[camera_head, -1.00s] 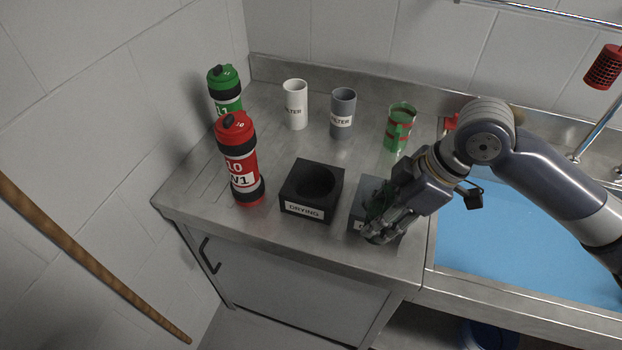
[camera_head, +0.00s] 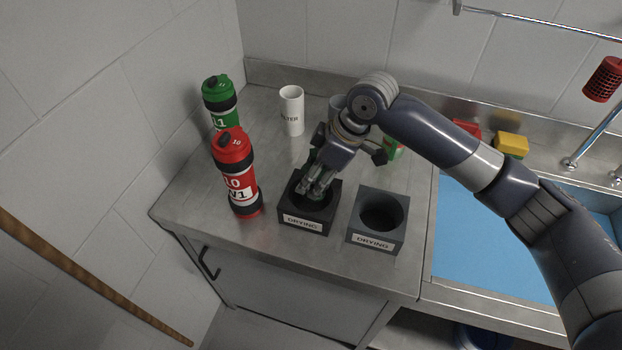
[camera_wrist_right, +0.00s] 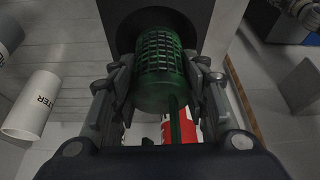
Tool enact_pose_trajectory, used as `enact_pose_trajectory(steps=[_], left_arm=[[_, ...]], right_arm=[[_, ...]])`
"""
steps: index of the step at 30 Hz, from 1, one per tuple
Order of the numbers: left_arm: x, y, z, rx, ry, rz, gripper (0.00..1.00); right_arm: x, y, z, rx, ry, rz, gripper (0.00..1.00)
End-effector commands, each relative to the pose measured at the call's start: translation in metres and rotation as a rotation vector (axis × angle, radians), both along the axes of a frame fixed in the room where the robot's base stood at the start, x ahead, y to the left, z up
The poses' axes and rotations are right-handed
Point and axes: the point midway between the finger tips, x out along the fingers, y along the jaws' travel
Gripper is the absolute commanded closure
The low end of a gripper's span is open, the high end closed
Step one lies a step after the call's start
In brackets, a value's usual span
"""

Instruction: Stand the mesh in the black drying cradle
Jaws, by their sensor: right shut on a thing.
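The black drying cradle (camera_head: 309,226) stands on the steel counter, with a DRYING label on its front. My right gripper (camera_head: 317,188) is shut over its round opening. In the right wrist view, my right gripper (camera_wrist_right: 160,88) holds a green cylindrical mesh (camera_wrist_right: 160,68) between its fingers. The mesh's far end lies at the cradle's dark opening (camera_wrist_right: 128,36); I cannot tell how far inside it is. In the head view, the fingers mostly hide the mesh. My left gripper is not in view.
A grey DRYING cradle (camera_head: 377,220) stands just right, its opening empty. A red bottle (camera_head: 235,175) stands close left, a green bottle (camera_head: 219,100) behind it. A white FILTER cup (camera_head: 291,110) stands behind. The blue-bottomed sink (camera_head: 490,240) is to the right.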

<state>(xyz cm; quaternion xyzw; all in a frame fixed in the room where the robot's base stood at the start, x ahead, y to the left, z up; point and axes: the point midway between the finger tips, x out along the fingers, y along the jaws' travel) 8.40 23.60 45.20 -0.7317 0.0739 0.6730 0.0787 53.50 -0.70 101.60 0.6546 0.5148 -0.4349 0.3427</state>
Motion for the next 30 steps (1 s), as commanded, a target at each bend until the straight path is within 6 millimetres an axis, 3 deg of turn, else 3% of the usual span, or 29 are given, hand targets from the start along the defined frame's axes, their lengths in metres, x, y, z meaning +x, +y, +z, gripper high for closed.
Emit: enact_pose_trajectory(steps=[5,14,30], left_arm=[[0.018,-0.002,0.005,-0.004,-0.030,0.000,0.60],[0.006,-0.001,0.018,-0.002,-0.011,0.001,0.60],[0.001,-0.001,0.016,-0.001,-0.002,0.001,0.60]], right_arm=[[0.006,0.007,-0.002,-0.001,0.000,0.000,0.80],[0.005,0.006,-0.035,-0.002,0.000,0.000,0.80],[0.005,0.007,-0.046,0.000,0.000,0.000,0.80]])
